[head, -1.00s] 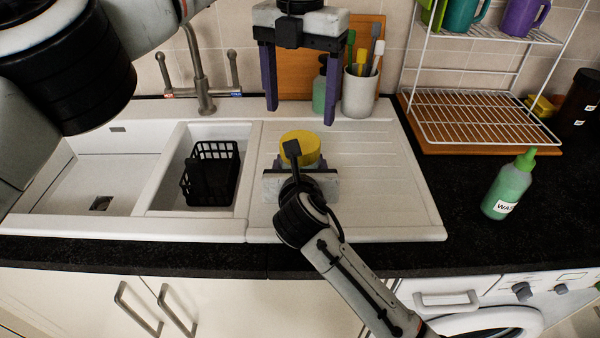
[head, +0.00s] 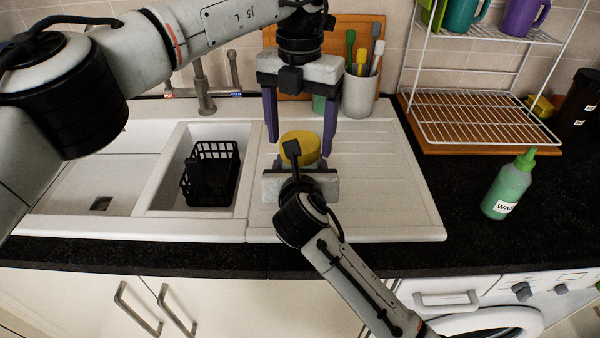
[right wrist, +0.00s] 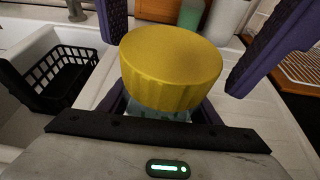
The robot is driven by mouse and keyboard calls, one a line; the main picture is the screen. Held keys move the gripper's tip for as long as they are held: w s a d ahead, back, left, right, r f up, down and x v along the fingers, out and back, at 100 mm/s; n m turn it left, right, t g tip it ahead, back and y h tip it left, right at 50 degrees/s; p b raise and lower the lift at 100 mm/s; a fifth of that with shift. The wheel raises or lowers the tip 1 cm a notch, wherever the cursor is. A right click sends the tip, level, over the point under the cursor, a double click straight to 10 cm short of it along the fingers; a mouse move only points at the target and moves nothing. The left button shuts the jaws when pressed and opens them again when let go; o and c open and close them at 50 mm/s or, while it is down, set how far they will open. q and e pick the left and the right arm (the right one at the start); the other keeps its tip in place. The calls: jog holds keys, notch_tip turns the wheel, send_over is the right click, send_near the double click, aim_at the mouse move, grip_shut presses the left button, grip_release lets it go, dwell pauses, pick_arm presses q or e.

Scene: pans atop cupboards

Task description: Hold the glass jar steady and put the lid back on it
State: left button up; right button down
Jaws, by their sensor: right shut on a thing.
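The yellow lid (head: 300,146) sits on top of the glass jar on the white drainer; most of the jar is hidden by my right gripper in the head view. In the right wrist view the lid (right wrist: 172,62) covers the jar's top, and a bit of the clear jar (right wrist: 157,110) shows below it. My right gripper (head: 300,165) is shut on the jar from the front, below the lid. My left gripper (head: 300,138) is open and points down, its purple fingers apart on either side of the lid; I cannot tell whether they touch it.
A sink with a black basket (head: 210,173) is to the left. A tap (head: 203,85) and a utensil pot (head: 360,92) stand behind. A white rack (head: 480,115) and a green bottle (head: 508,187) are to the right. The drainer (head: 385,190) is clear on its right side.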

pick_arm(q)
jog(key=shift+f, duration=0.55)
jog(key=c, duration=1)
jog(key=shift+m, duration=0.7)
jog(key=shift+c, duration=0.5)
jog(key=o, duration=1.3)
jog(key=shift+c, duration=0.2)
